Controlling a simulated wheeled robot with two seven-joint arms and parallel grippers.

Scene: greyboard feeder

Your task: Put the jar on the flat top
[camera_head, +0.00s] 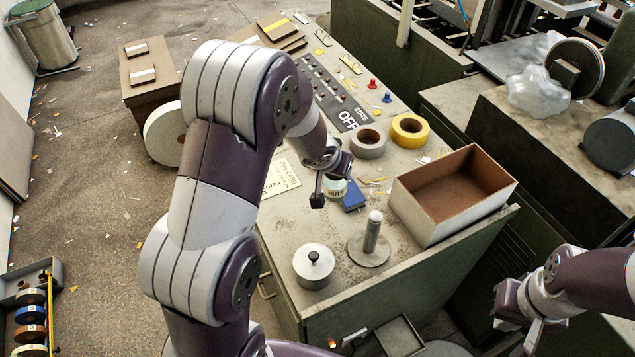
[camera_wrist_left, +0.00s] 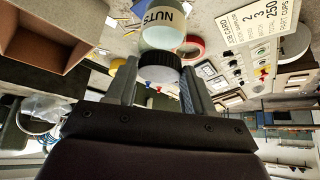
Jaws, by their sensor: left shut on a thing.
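The jar (camera_head: 336,195) is clear with a pale NUTS label and sits over the middle of the bench's flat top (camera_head: 300,228). In the left wrist view, the jar (camera_wrist_left: 163,36) has a black ribbed lid between the fingers. My left gripper (camera_head: 331,184) is shut on the jar at its lid and partly hides it in the head view. I cannot tell whether the jar's base touches the top. My right gripper (camera_head: 520,318) is at the lower right, away from the bench; its jaw opening is unclear.
A blue block (camera_head: 354,196) lies right beside the jar. A lidded metal pot (camera_head: 313,266) and a post on a round base (camera_head: 369,250) stand nearer the front. An open box (camera_head: 436,222), a yellow tape roll (camera_head: 410,130) and a grey roll (camera_head: 368,143) are to the right.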

